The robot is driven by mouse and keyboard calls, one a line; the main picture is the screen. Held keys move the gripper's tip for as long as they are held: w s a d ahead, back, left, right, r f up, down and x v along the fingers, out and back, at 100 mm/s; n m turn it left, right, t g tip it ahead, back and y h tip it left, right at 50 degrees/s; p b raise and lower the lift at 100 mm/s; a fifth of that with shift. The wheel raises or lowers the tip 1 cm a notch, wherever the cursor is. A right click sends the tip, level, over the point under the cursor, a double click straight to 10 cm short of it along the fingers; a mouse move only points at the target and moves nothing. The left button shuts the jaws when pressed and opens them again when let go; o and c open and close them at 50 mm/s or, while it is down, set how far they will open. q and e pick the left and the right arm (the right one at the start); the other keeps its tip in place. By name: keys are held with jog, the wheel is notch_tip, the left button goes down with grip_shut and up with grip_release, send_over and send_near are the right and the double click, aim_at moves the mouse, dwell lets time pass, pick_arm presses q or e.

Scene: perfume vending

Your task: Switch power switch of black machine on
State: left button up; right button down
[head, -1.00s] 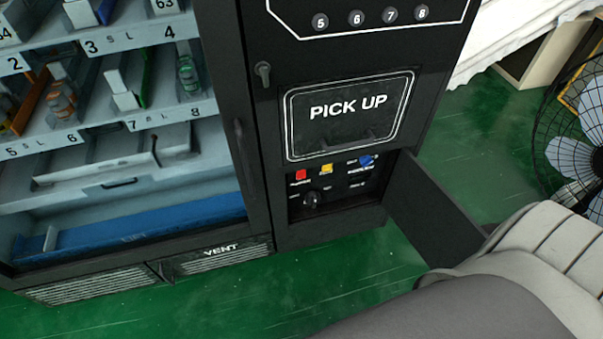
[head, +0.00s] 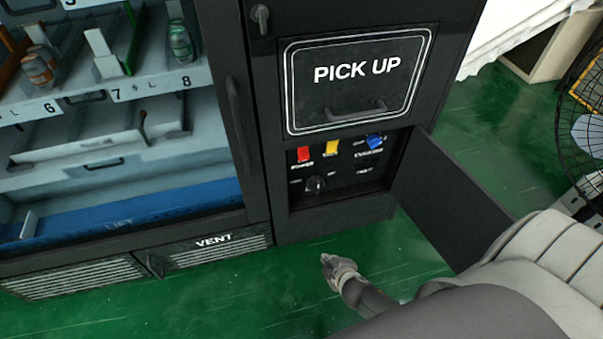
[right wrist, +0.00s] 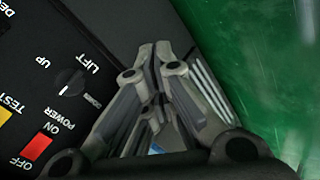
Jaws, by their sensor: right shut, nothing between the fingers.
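The black machine (head: 365,25) fills the upper middle of the head view. In its open lower compartment, the red power switch (head: 304,154) sits at the left of a row, above a "POWER" label. In the right wrist view the red switch (right wrist: 37,147) is at the lower left, between "ON" and "OFF" labels. My right gripper (head: 326,259) is below and in front of the compartment, apart from the switch. Its fingers (right wrist: 155,50) are closed together with nothing between them. I cannot tell which way the switch is tipped. My left gripper is not in view.
Beside the red switch are a yellow switch (head: 332,147), a blue switch (head: 375,141) and a black lift knob (head: 315,184). The open compartment door (head: 450,200) stands out to the right, close to my arm. A fan (head: 590,120) is at the far right. Green floor lies in front.

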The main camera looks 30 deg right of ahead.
aim_at(299, 159)
pick_arm(q)
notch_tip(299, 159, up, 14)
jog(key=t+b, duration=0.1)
jog(key=b, duration=0.7)
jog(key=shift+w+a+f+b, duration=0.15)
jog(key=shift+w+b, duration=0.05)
jog(key=shift+b, duration=0.2)
pick_arm(e)
jog(key=w+r+n+t+h, duration=0.1)
jog(key=w+r+n+t, duration=0.1)
jog(key=w+r, duration=0.3)
jog(key=w+r+n+t, duration=0.2)
jog(key=w+r+t, duration=0.3)
jog(key=r, duration=0.9)
jog(key=shift+w+d+r+n+h, duration=0.2)
jog(key=shift+w+n+h, duration=0.2)
jog(key=shift+w, duration=0.35)
jog(key=shift+f, duration=0.1)
